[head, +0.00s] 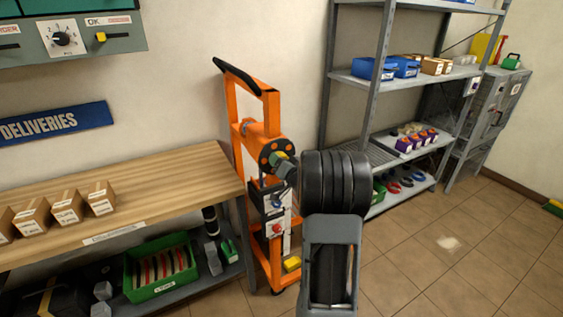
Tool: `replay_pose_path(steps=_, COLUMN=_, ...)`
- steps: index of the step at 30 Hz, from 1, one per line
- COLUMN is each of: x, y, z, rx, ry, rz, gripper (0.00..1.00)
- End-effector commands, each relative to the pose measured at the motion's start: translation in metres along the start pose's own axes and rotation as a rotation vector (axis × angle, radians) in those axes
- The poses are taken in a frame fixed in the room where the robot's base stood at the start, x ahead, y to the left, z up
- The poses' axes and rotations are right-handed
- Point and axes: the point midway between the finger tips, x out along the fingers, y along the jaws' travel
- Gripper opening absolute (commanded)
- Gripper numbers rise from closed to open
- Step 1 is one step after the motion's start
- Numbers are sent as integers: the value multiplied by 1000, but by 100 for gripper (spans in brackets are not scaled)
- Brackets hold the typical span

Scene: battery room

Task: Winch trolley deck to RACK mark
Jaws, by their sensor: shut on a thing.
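The orange winch trolley (243,112) stands upright against the wall between the workbench and the shelving. A dark round winch hub shows on its mast. My gripper (284,164) is at this hub, shut on the winch handle, which is mostly hidden by the fingers. White panels (277,230) with a blue part and a red button sit lower on the trolley. My dark arm covers the trolley's right side. I cannot make out the deck or the RACK mark.
A wooden workbench (150,192) with small boxes stands left, with a green crate (162,270) on its lower shelf. Grey shelving (370,100) holds bins behind my arm. A grey cabinet (492,115) stands farther right.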

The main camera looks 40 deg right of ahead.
Motion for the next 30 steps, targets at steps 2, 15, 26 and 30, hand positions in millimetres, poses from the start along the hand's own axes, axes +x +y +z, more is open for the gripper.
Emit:
replay_pose_path(steps=2, x=0, y=1, z=1, rx=1, ry=-2, rz=1, gripper=32)
replay_pose_path(steps=15, x=0, y=0, z=0, rx=-1, ry=-1, rz=0, gripper=82)
replay_pose_path(steps=26, x=-33, y=1, z=0, rx=-1, ry=2, rz=2, gripper=82)
replay_pose_path(steps=30, x=-63, y=1, z=0, rx=-2, ry=3, rz=3, gripper=82)
